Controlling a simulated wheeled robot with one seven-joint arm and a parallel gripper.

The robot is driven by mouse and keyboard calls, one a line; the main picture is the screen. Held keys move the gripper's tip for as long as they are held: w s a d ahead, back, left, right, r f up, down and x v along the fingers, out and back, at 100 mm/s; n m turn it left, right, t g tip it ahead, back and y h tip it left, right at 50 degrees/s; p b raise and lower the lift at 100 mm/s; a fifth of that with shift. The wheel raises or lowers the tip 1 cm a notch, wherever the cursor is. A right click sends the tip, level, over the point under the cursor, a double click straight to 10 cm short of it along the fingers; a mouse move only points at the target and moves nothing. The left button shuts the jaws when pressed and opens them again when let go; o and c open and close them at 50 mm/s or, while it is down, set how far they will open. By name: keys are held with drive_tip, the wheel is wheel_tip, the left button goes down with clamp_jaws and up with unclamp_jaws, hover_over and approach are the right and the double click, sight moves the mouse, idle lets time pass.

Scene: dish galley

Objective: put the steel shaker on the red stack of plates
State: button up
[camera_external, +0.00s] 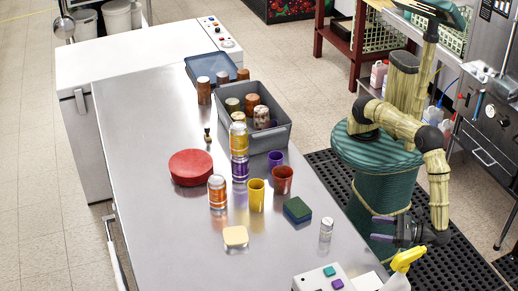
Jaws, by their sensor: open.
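The small silver steel shaker (326,230) stands upright near the right edge of the steel counter. The red stack of plates (191,166) is round and sits near the counter's left side, with nothing on top. My gripper (380,229) is open and empty, right of the shaker and beyond the counter's right edge. Its two purple fingers point left, toward the shaker, with a gap between them and it.
Between shaker and plates stand a yellow cup (256,196), a red cup (283,180), an orange-banded can (217,192) and a green-blue sponge (297,210). A tall can stack (239,153) and a grey bin (279,136) stand behind. A spray bottle (403,268) is near my gripper.

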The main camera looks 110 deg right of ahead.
drive_tip(key=shift+f, duration=0.7)
drive_tip(key=p, duration=0.3)
approach(327, 227)
drive_tip(key=d, duration=0.1)
drive_tip(key=w+d, duration=0.1)
drive_tip(key=w+d+f, duration=0.1)
drive_tip(key=d, duration=0.1)
drive_tip(key=shift+w, duration=0.25)
drive_tip(key=shift+w+d+f, duration=0.1)
drive_tip(key=shift+w+d, duration=0.1)
drive_tip(key=shift+w, duration=0.05)
drive_tip(key=shift+f+p+x, duration=0.2)
drive_tip(key=shift+p+x, duration=0.4)
drive_tip(key=shift+x, duration=0.75)
drive_tip(key=shift+f+p+x, duration=0.2)
drive_tip(key=shift+p+x, duration=0.4)
drive_tip(key=shift+x, duration=0.7)
